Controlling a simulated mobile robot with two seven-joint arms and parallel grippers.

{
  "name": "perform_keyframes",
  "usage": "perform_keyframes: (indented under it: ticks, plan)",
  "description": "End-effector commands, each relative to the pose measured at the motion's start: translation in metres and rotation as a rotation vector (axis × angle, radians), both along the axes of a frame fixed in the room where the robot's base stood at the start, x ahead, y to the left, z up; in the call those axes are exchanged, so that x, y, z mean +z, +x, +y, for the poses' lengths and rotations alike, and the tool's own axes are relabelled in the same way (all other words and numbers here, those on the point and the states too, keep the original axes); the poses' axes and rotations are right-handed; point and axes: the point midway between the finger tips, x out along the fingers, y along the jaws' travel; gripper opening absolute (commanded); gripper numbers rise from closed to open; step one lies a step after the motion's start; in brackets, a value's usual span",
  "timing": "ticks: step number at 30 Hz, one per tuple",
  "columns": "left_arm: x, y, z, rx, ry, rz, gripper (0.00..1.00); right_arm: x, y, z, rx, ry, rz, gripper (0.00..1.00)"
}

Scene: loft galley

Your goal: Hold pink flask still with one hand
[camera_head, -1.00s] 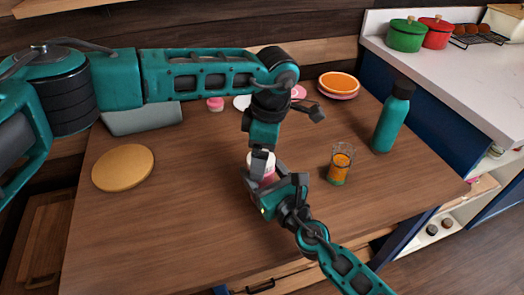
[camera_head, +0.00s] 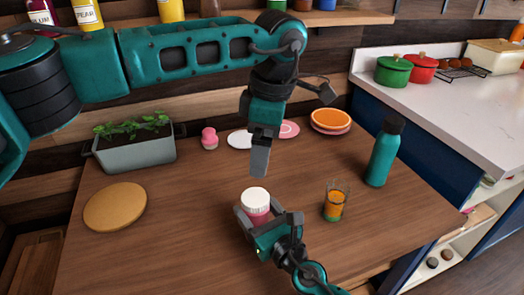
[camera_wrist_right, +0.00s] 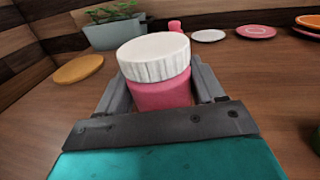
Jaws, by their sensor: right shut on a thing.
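The pink flask (camera_head: 257,212) has a white ribbed lid (camera_head: 254,196) and stands upright at the middle front of the wooden table. My right gripper (camera_head: 264,222) is shut around its body from the front. In the right wrist view the flask's pink body (camera_wrist_right: 162,95) sits between the two fingers, with the white lid (camera_wrist_right: 154,56) above them. My left gripper (camera_head: 260,160) points down above and behind the lid, apart from it. Its fingers show edge-on, so I cannot tell whether it is open. The flask's lower part is hidden by my right gripper.
A glass of orange drink (camera_head: 334,204) and a teal bottle (camera_head: 383,155) stand to the right. A round cork-coloured mat (camera_head: 115,206) lies left. A planter (camera_head: 135,152), a small pink object (camera_head: 209,139) and several plates, including an orange one (camera_head: 331,118), are behind.

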Motion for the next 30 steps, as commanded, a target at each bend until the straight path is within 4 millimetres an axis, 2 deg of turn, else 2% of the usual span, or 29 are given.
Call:
perform_keyframes:
  ticks: [3,4,6,13,23,26,30]
  plan:
    - [0.000,0.000,0.000,0.000,0.000,0.000,0.91,-0.001,0.000,-0.001,-0.001,-0.003,0.001,0.00]
    - [0.000,0.000,0.000,0.000,0.000,0.000,0.91,-0.001,0.000,-0.001,-0.001,-0.003,0.001,0.70]
    - [0.000,0.000,0.000,0.000,0.000,0.000,0.91,-0.001,0.000,-0.001,-0.001,-0.003,0.001,0.76]
    - [0.000,0.000,0.000,0.000,0.000,0.000,0.91,0.000,0.000,0.000,0.000,-0.001,0.000,0.97]
    - [0.000,0.000,0.000,0.000,0.000,0.000,0.91,-0.001,-0.005,-0.003,0.000,-0.001,0.000,0.97]
    - [0.000,0.000,0.000,0.000,0.000,0.000,0.91,-0.001,-0.017,-0.010,0.000,-0.002,0.002,0.97]
    - [-0.001,0.000,0.000,0.000,0.000,0.000,0.91,-0.002,-0.043,-0.024,0.001,-0.003,0.003,0.97]
